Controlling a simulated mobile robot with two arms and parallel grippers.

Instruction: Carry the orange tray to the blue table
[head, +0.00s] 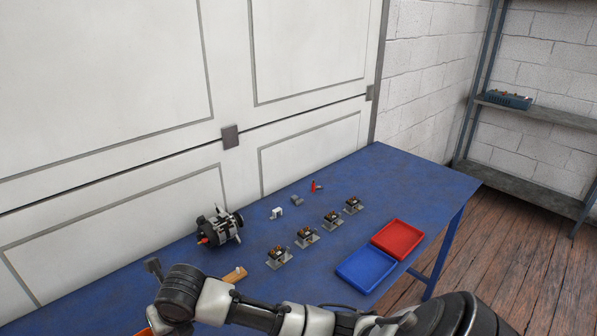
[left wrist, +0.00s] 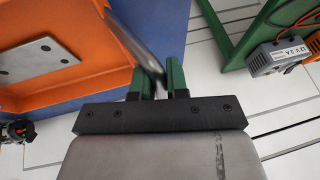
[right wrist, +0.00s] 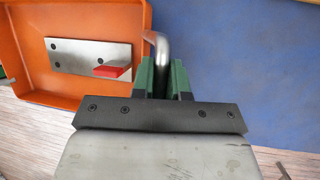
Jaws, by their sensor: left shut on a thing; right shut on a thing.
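The orange tray (left wrist: 60,80) fills the left of the left wrist view; it also shows in the right wrist view (right wrist: 45,85), with a metal plate and a small red piece (right wrist: 112,72) in it. My left gripper (left wrist: 160,85) is shut on a metal bar handle at one side of the tray. My right gripper (right wrist: 161,80) is shut on another bar handle. The blue table (head: 425,178) runs along the wall; its blue top lies beneath the tray in the right wrist view (right wrist: 240,60). I cannot tell whether the tray touches it. In the head view my arm hides most of the tray.
On the table stand an alternator (head: 219,227), several small assemblies (head: 306,237), a blue tray (head: 366,269) and a red tray (head: 398,239). A wooden-handled item (head: 235,274) lies near my arm. A grey charger (left wrist: 278,57) shows in the left wrist view. A shelf (head: 540,110) stands right.

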